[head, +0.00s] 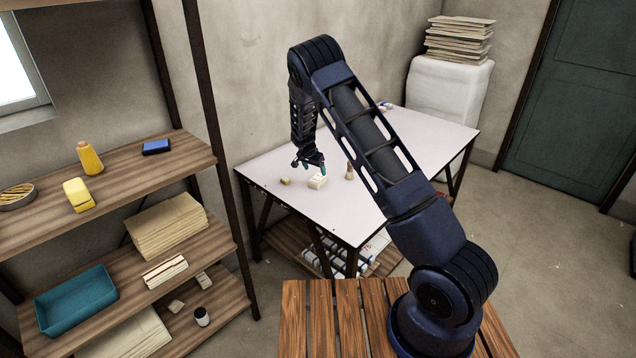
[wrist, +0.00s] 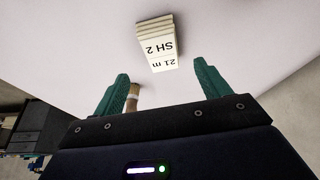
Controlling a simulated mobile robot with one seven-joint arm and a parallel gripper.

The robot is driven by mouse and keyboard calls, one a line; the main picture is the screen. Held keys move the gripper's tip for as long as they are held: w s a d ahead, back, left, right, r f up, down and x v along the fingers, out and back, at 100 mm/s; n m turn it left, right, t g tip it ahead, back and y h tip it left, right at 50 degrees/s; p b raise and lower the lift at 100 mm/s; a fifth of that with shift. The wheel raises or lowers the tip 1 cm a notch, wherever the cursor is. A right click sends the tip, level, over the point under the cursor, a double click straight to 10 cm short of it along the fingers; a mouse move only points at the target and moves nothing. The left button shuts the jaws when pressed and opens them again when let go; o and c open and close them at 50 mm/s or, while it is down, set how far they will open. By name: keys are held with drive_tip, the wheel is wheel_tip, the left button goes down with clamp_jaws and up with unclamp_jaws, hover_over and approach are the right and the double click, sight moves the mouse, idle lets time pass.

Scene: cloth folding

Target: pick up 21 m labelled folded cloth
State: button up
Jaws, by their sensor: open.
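The folded cloth (wrist: 157,45) is a small cream stack in the wrist view, with a label reading "21 m SH 2" that appears upside down. It lies on the white table. It also shows in the head view as a small pale block (head: 317,182) near the middle of the tabletop. My gripper (head: 313,172) is above and close to the cloth in the head view. In the wrist view its two green fingers (wrist: 158,72) are spread apart, with the cloth ahead between their line of reach and nothing held. The exact height gap cannot be told.
A tan, bottle-like object (head: 349,171) stands right of the cloth, and near the left finger in the wrist view (wrist: 132,97). A small yellow object (head: 285,181) lies left on the white table (head: 410,143). A wooden shelf (head: 130,190) stands at left.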

sight(317, 178)
drive_tip(key=shift+x, duration=3.95)
drive_tip(key=shift+a, duration=0.1)
drive_tip(key=c, duration=1)
drive_tip(key=shift+c, duration=0.2)
drive_tip(key=shift+r, duration=0.1)
